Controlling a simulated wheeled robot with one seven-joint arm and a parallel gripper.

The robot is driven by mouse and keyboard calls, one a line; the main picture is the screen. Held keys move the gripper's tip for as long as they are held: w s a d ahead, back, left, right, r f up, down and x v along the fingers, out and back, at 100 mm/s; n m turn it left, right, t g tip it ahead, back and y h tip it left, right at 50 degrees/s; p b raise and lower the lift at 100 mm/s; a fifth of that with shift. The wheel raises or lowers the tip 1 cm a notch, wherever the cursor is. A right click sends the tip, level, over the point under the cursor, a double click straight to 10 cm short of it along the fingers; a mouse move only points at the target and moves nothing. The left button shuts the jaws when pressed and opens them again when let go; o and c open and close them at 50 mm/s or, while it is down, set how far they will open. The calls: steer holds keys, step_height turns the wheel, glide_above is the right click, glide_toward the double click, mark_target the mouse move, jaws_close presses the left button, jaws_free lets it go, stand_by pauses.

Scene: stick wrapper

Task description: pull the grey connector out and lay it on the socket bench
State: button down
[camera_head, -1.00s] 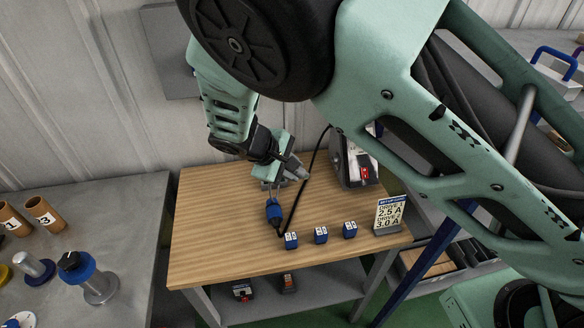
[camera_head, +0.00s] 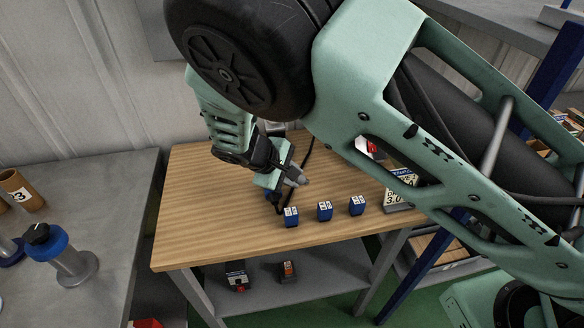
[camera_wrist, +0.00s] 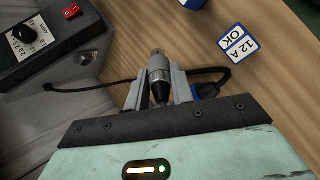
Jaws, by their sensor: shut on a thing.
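My gripper (camera_head: 288,178) is shut on the grey connector (camera_head: 299,178) over the wooden bench. In the wrist view the grey connector (camera_wrist: 159,68) sits between the fingers (camera_wrist: 160,92). Its narrow metal tip points away from the gripper and shows free, in no socket. Its black rear end lies toward the palm. A blue part (camera_wrist: 206,89) on a black cable shows right beside the fingers, partly hidden. The gap between connector and bench top (camera_head: 190,215) is hard to judge.
Blue blocks with white labels (camera_head: 291,217) (camera_head: 325,211) (camera_head: 357,205) stand in a row near the bench front. A label sign (camera_head: 398,190) is at right. A power box with a red switch (camera_wrist: 74,11) stands behind. The bench's left part is bare.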

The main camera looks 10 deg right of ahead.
step_height(320, 180, down, 3)
steer(key=shift+f, duration=0.2)
steer(key=d, duration=0.4)
steer(key=d+b, duration=0.1)
steer(key=d, duration=0.4)
steer(key=shift+d+f, duration=0.2)
steer(key=shift+d, duration=0.1)
steer(key=shift+s+d+f, duration=0.1)
steer(key=shift+d+f, duration=0.1)
steer(key=shift+f, duration=0.05)
steer(key=shift+f+b, duration=0.5)
steer(key=c, duration=1.1)
jaws_free()
steer(key=b+v, duration=0.2)
steer(key=v, duration=1.5)
steer(key=shift+a+r, duration=0.15)
